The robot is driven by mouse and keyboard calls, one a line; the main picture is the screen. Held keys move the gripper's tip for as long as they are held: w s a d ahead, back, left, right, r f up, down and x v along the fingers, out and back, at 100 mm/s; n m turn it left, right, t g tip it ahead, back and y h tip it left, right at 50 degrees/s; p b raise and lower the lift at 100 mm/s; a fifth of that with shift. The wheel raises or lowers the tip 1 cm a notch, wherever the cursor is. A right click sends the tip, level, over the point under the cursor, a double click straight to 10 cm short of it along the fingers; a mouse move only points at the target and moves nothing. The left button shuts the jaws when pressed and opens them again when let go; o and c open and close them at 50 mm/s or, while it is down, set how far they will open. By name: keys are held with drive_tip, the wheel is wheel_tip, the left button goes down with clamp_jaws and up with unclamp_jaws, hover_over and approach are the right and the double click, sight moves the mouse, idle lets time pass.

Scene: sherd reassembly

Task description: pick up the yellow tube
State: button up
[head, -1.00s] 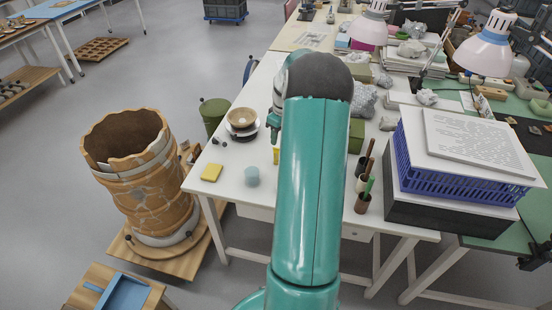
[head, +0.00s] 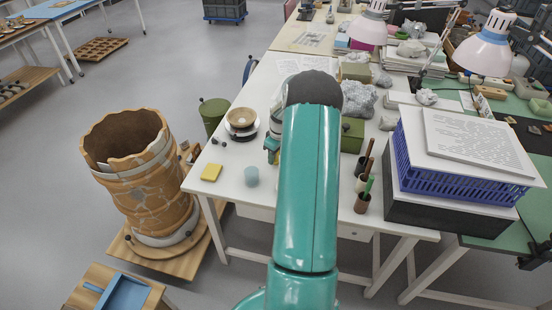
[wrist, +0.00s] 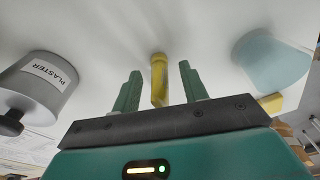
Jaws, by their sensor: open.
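The yellow tube (wrist: 158,82) shows in the wrist view, on the white table top between my two green fingers. My gripper (wrist: 159,70) is open, with one finger on each side of the tube and a visible gap to each. I cannot tell how far above the table the fingertips are. In the head view my own arm hides the tube and the fingertips.
A grey plaster tin (wrist: 42,85) stands left in the wrist view; a pale blue cup (wrist: 275,58) stands right. The cup (head: 251,176) and a yellow block (head: 211,172) sit near the table's (head: 228,190) front edge. Brush holders (head: 362,203) stand right of my arm.

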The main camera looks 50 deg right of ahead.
clamp_jaws()
drive_tip(key=shift+r, duration=0.55)
wheel_tip(320, 180, up, 2)
drive_tip(key=shift+a+r, duration=0.1)
drive_tip(key=shift+r, duration=0.1)
drive_tip(key=s+a+r, duration=0.8)
drive_tip(key=a+r, duration=0.1)
drive_tip(key=a, duration=0.1)
drive_tip(key=shift+s+a+r, duration=0.25)
drive_tip(key=shift+s+a, duration=0.1)
drive_tip(key=shift+a, duration=0.05)
drive_tip(key=shift+f, duration=0.15)
